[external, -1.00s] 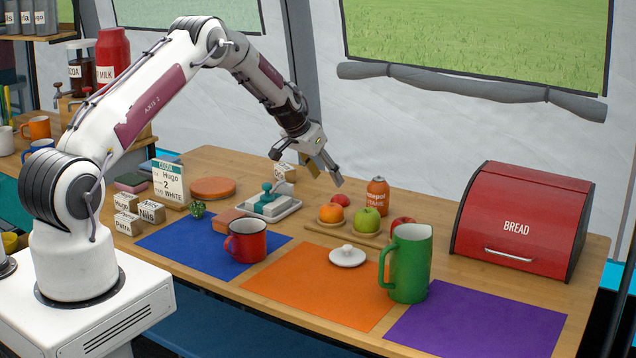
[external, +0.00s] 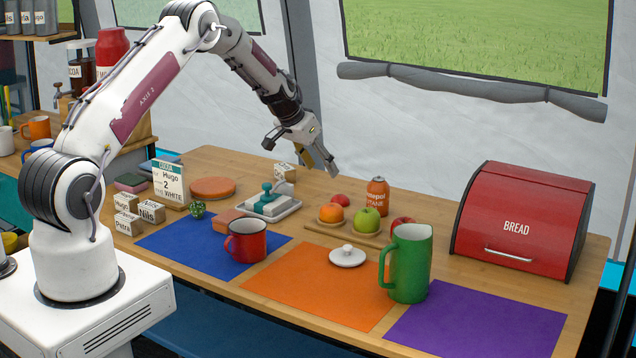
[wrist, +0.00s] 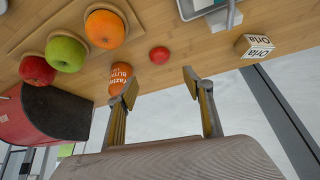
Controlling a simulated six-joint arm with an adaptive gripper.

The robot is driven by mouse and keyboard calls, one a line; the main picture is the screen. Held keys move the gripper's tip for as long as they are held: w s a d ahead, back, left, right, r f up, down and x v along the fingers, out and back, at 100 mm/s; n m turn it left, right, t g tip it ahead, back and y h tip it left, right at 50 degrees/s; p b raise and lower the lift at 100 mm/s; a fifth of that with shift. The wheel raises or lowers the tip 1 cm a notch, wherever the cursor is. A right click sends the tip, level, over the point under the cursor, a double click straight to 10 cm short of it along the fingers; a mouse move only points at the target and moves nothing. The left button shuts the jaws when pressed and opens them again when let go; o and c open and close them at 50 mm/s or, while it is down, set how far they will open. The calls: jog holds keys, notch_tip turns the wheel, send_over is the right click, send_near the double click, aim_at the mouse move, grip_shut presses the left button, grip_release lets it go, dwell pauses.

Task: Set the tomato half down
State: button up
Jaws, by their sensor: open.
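A small red rounded piece (external: 341,200), which looks like the tomato half, rests on the wooden table behind the orange. It also shows in the wrist view (wrist: 159,55), on the table just beyond my fingertips; its cut face cannot be made out. My gripper (external: 301,157) is open and empty above the back of the table, up and to the left of the red piece. In the wrist view my gripper (wrist: 160,85) has its two fingers spread wide with nothing between them.
An orange (external: 331,213), a green apple (external: 367,219) and a red apple (external: 402,222) sit on a wooden board. An orange gas canister (external: 377,194) stands close to the red piece.

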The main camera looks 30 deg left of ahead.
jog(key=s+d+f+v, duration=0.1)
jog(key=s+d+v, duration=0.1)
jog(key=v, duration=0.9)
jog(key=s+d+f+v, duration=0.1)
jog(key=d+v, duration=0.1)
jog(key=v, duration=0.9)
jog(key=s+d+v, duration=0.2)
jog(key=v, duration=0.8)
jog(key=s+a+n+y, duration=0.1)
jog(key=s+a+n, duration=0.1)
jog(key=s, duration=3)
jog(key=shift+r+g, duration=0.35)
jog(key=shift+g, duration=0.05)
